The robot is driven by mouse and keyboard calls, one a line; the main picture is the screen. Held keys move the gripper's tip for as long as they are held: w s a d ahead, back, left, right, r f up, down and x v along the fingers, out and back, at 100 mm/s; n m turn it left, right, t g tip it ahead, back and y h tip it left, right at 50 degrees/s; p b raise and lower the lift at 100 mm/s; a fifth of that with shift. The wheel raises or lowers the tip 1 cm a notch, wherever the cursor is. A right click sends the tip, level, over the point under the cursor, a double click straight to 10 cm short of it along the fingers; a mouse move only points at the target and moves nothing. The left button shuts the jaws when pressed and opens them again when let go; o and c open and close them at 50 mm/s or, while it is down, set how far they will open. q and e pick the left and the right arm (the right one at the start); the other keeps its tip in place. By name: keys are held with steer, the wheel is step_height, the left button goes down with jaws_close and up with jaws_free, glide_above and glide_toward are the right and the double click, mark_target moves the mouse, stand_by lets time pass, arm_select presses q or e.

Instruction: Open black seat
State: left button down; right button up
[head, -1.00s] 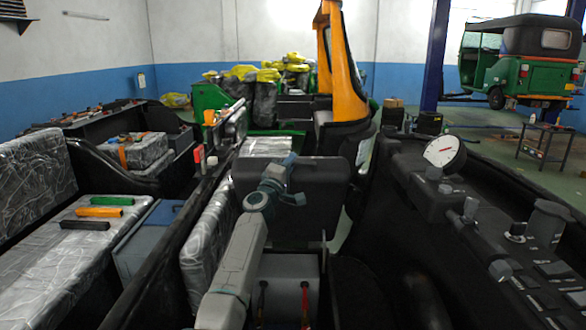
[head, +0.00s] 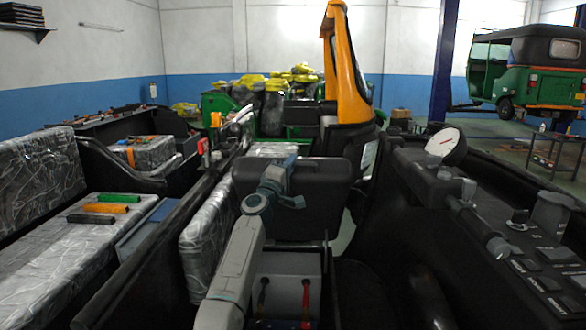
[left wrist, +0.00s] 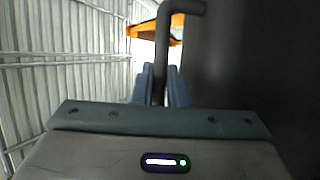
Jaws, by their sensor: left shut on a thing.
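The black seat (head: 325,180) shows in the middle of the head view as a dark block standing above a grey box. My left gripper (head: 297,199) is at its near side, in front of its upper left part. In the left wrist view, the left gripper (left wrist: 160,85) is shut on a grey bent bar (left wrist: 163,45), which looks like a handle on the seat. A large dark surface fills the right of that view. My left arm hides part of the seat. My right gripper is not in view.
A dark console with a round gauge (head: 443,142) is at right. A silver-wrapped bench (head: 85,245) with coloured bars is at left. An orange pillar (head: 347,75) rises behind.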

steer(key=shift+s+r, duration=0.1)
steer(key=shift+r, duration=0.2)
